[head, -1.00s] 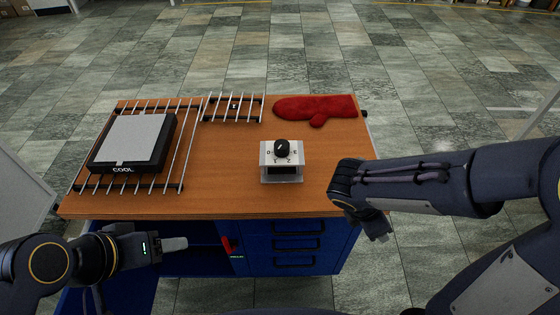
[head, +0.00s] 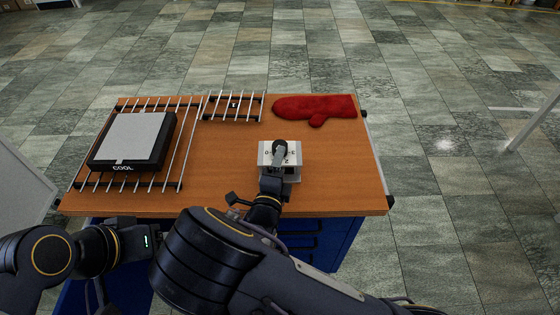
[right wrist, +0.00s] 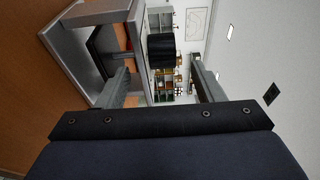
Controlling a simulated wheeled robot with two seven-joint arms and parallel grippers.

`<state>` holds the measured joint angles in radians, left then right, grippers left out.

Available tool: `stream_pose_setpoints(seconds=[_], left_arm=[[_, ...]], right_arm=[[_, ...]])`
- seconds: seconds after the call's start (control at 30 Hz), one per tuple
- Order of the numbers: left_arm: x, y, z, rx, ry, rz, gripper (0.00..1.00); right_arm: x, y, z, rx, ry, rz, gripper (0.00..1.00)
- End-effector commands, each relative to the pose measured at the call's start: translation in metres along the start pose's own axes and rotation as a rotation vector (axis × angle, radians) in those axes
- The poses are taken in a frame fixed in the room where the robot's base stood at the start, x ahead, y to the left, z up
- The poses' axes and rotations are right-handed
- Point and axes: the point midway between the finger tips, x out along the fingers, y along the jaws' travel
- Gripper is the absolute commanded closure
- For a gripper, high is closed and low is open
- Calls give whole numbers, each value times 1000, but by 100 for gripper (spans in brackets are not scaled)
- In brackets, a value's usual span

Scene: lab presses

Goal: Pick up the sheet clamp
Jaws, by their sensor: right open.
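I cannot tell for sure which thing is the sheet clamp. A white box (head: 291,171) with letters on its top and a black knob (head: 280,142) stands on the wooden bench. My right gripper (head: 279,154) is over this box at the knob, seen from above. In the right wrist view it is open (right wrist: 160,72); the knob (right wrist: 160,48) shows between and beyond its fingers, and the box (right wrist: 88,50) is at the left. Whether a finger touches the knob is not clear. My left gripper is hidden behind my right arm.
A black block (head: 158,158) marked COOL, with a grey sheet (head: 134,137) on it, lies on a metal rack (head: 180,172) at left. A smaller rack (head: 240,106) and a red mitt (head: 315,107) lie at the back. The bench top (head: 345,180) right of the box is clear.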

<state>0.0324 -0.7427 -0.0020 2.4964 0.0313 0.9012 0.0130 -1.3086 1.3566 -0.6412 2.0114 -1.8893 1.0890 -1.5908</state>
Motion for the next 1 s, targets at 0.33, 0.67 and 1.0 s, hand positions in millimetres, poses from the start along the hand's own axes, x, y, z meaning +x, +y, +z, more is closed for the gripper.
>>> stream_pose_setpoints(seconds=[0.33,0.67,1.0], left_arm=[[-8,4,-4,0,0,0,41],[-8,4,-4,0,0,0,41],[-8,4,-4,0,0,0,41]], right_arm=[[46,0,1,3,3,0,39],[49,1,1,4,2,1,46],[49,1,1,4,2,1,91]])
